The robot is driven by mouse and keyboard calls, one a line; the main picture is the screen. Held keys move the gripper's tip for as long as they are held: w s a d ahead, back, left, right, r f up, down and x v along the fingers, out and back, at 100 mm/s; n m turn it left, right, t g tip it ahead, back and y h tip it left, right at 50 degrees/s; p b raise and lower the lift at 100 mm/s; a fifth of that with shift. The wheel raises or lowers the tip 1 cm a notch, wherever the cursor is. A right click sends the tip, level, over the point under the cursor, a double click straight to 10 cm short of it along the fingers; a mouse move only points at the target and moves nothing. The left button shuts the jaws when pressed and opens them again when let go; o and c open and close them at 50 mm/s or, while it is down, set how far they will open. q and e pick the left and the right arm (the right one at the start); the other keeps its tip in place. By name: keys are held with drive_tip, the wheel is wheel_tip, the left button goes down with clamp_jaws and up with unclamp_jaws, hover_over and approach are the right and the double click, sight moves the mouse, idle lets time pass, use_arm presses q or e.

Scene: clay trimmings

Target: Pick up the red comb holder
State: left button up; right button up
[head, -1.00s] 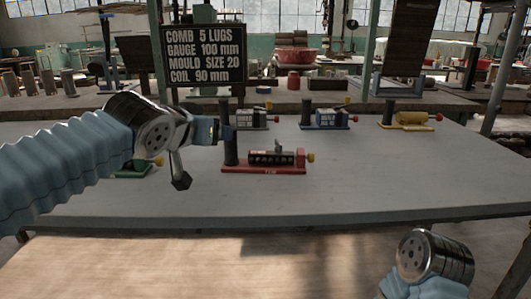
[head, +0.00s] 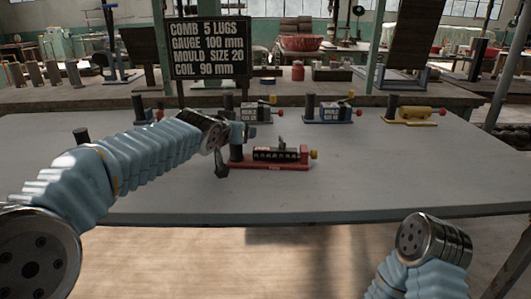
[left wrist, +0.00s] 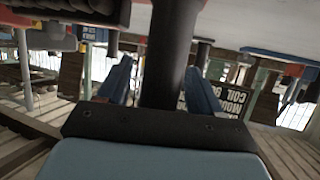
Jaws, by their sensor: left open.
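The red comb holder (head: 270,166) stands on the grey table, with a dark upright post at its left end, a black slotted block and a yellow knob at its right end. My left gripper (head: 240,133) is at that post, in front of its upper part. In the left wrist view the dark post (left wrist: 172,55) stands between the two blue fingers of my left gripper (left wrist: 158,80), which are apart. I cannot tell whether either finger touches it. Only part of my right arm shows at the lower right; its gripper is out of view.
A sign (head: 210,48) reads comb 5 lugs, gauge 100 mm, mould size 20, coil 90 mm. The grey table (head: 410,175) is clear right of the red holder.

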use_arm(q)
clamp_jaws()
drive_tip(key=shift+r, duration=0.15)
idle(0.4)
